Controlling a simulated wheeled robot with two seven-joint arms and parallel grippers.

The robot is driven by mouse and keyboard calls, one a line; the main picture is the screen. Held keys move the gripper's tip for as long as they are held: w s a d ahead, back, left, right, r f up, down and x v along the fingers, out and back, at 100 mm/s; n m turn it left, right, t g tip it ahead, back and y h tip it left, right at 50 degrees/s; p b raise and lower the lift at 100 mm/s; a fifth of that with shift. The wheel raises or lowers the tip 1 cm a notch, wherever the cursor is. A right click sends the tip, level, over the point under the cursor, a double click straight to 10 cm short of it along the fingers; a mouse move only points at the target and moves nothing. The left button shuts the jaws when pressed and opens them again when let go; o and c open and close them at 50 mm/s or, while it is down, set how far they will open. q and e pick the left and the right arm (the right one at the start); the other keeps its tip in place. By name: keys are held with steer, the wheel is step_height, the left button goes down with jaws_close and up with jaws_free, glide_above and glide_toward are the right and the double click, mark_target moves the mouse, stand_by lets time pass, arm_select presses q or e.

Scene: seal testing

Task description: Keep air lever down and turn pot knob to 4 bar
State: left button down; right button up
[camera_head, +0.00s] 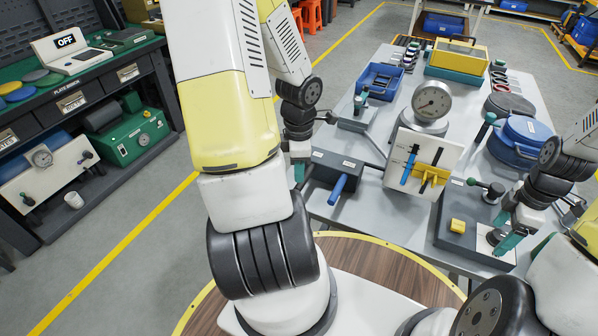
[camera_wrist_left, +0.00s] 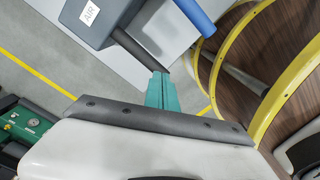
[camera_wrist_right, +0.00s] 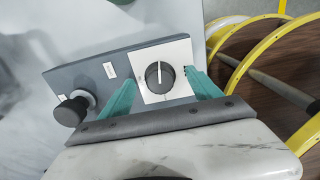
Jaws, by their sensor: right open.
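The box labelled AIR (camera_wrist_left: 92,18) stands near the table's front edge, with a blue handle (camera_head: 338,188) sticking out; the handle also shows in the left wrist view (camera_wrist_left: 195,15). My left gripper (camera_head: 299,172) is beside the box's left side, its fingers together, apart from the blue handle. A dark rod (camera_wrist_left: 140,50) runs from the box towards the fingertips; contact is unclear. The black pot knob (camera_wrist_right: 159,76) sits on a white plate, its white mark pointing up in the right wrist view. My right gripper (camera_head: 503,232) is open, with one finger on each side of the knob.
A round gauge (camera_head: 432,99) stands behind a tilted white panel (camera_head: 446,152); its reading is too small to tell. Blue bins and other devices fill the table behind.

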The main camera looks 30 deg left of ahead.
mark_target(299, 185)
arm_select(q)
steer(key=shift+f, duration=2.45)
stand_by(1.3)
